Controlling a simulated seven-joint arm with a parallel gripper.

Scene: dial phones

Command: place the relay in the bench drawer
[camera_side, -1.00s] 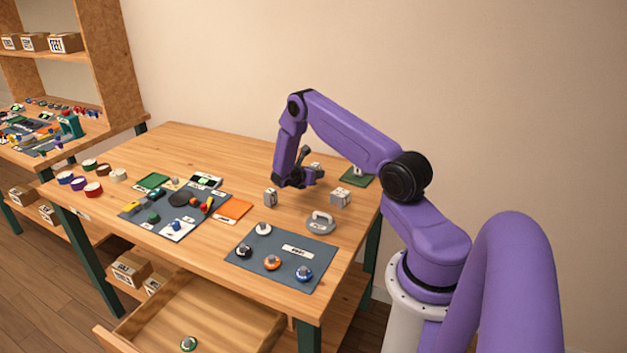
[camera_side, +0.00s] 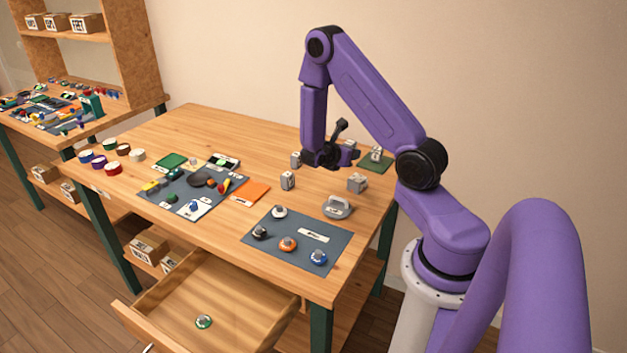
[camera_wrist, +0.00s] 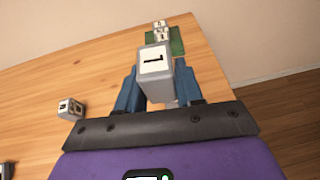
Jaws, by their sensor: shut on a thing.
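My gripper (camera_side: 327,156) is over the back right part of the bench, with its fingers hard to make out in the side view. In the wrist view my gripper (camera_wrist: 157,86) is shut on a grey block with a white label marked 1 (camera_wrist: 156,60), which I take to be the relay. Its blue fingers sit on either side of it. I cannot clearly pick out the held relay in the side view. The bench drawer (camera_side: 235,290) is pulled open at the front of the bench, with a green-ringed round part (camera_side: 203,321) inside.
Others are by the green mat (camera_side: 372,164). A grey handled piece (camera_side: 337,207) and a dark mat with round parts (camera_side: 270,248) lie nearer the drawer.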

